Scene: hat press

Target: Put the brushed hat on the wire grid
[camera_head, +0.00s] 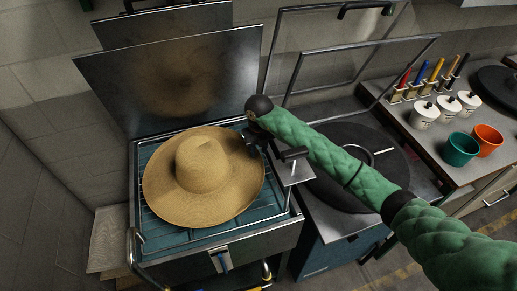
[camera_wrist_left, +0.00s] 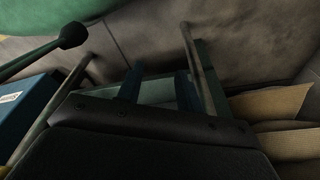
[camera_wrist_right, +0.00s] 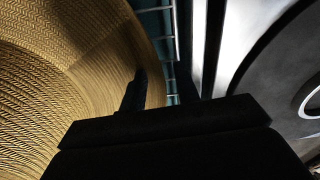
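The straw hat (camera_head: 205,165), tan with a wide brim and a rounded crown, lies crown up over the wire grid (camera_head: 150,222) of the open teal-lined station. Its brim fills the left of the right wrist view (camera_wrist_right: 60,80). My right gripper (camera_head: 253,140) is at the brim's upper right edge. Its fingers (camera_wrist_right: 160,88) stand apart, with the brim edge showing near the left finger; contact is unclear. My left gripper is outside the head view. In the left wrist view its fingers (camera_wrist_left: 158,88) are apart with no hat between them.
A raised metal lid (camera_head: 170,80) stands behind the hat. To the right is a press with a round dark plate (camera_head: 345,185) and a raised frame. A side table holds white pots (camera_head: 424,115), brushes, a teal cup (camera_head: 461,149) and an orange cup (camera_head: 488,139).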

